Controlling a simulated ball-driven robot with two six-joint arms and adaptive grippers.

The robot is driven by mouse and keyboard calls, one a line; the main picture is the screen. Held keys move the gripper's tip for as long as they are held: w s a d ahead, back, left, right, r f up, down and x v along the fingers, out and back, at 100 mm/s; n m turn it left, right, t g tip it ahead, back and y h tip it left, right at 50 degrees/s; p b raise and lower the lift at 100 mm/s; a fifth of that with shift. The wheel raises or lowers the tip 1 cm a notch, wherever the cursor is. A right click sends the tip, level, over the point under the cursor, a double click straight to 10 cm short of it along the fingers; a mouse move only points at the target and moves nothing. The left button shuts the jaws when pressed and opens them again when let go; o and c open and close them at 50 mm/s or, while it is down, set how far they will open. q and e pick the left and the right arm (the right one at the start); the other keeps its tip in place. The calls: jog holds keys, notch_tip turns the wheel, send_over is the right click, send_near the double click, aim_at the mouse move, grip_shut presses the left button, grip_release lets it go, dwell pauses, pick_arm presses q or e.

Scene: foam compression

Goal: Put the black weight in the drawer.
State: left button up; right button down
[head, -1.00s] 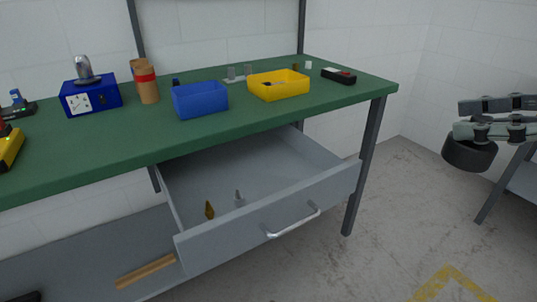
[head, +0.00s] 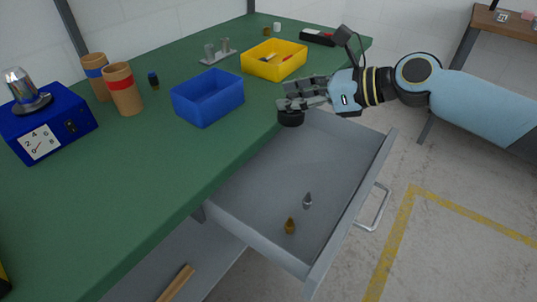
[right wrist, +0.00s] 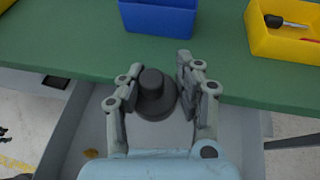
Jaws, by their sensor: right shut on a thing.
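The black weight (head: 291,118) is a short dark cylinder held at the fingertips of my right gripper (head: 290,98). In the right wrist view the weight (right wrist: 153,98) with its round knob sits between the two fingers of the gripper (right wrist: 159,75). The grey drawer (head: 275,175) is pulled out under the green bench. The weight hangs over its back part, close to the bench edge; its height above the drawer floor is hard to tell. My left gripper is not in view.
A small brass piece (head: 290,226) and a grey piece (head: 307,200) stand in the drawer near its front; the rest of its floor looks clear. A blue bin (head: 208,98) and a yellow bin (head: 274,62) stand on the green bench (head: 150,170) near its edge.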

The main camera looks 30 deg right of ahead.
jog(key=f+b, duration=0.1)
jog(key=f, duration=0.1)
jog(key=f+b, duration=0.1)
jog(key=f, duration=0.2)
jog(key=d+f+b, duration=0.1)
jog(key=f, duration=0.2)
jog(key=shift+s+f, duration=0.15)
jog(key=shift+f, duration=0.1)
notch_tip(320, 180, down, 5)
jog(key=shift+f+b, duration=0.15)
jog(key=shift+b, duration=0.85)
jog(key=shift+f, duration=0.35)
jog(key=shift+a+f, duration=0.1)
jog(key=w+a, duration=0.2)
jog(key=w, duration=0.1)
jog(key=shift+w, duration=0.25)
jog(key=shift+f, duration=0.6)
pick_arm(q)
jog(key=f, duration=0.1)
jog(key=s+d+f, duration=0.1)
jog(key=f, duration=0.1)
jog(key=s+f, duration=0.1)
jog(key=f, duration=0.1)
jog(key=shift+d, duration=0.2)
